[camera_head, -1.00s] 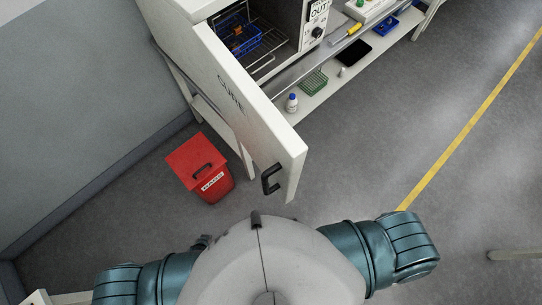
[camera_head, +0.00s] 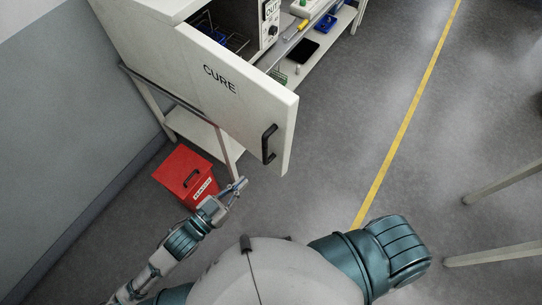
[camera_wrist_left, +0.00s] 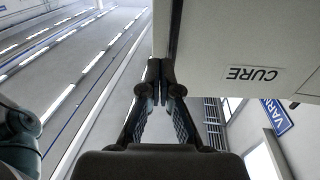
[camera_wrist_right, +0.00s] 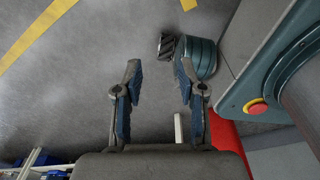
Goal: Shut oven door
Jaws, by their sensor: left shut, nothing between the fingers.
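The white oven door (camera_head: 225,88), lettered CURE, stands open in the head view and sticks out toward me. Its black handle (camera_head: 268,144) is near the free edge. Behind it, the oven interior (camera_head: 225,35) with a wire rack is partly hidden. My left gripper (camera_head: 240,186) is below and left of the handle, under the door's lower edge. In the left wrist view its fingers (camera_wrist_left: 160,72) are shut and empty, next to the door panel (camera_wrist_left: 215,40); I cannot tell whether they touch it. My right gripper (camera_wrist_right: 155,80) is open and empty, seen only in its wrist view.
A red lidded bin (camera_head: 186,176) stands on the floor just left of my left gripper. The oven's stand has a low shelf (camera_head: 200,130). A bench (camera_head: 325,45) with small items lies behind the door. Table legs (camera_head: 495,254) are at right; the floor between is clear.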

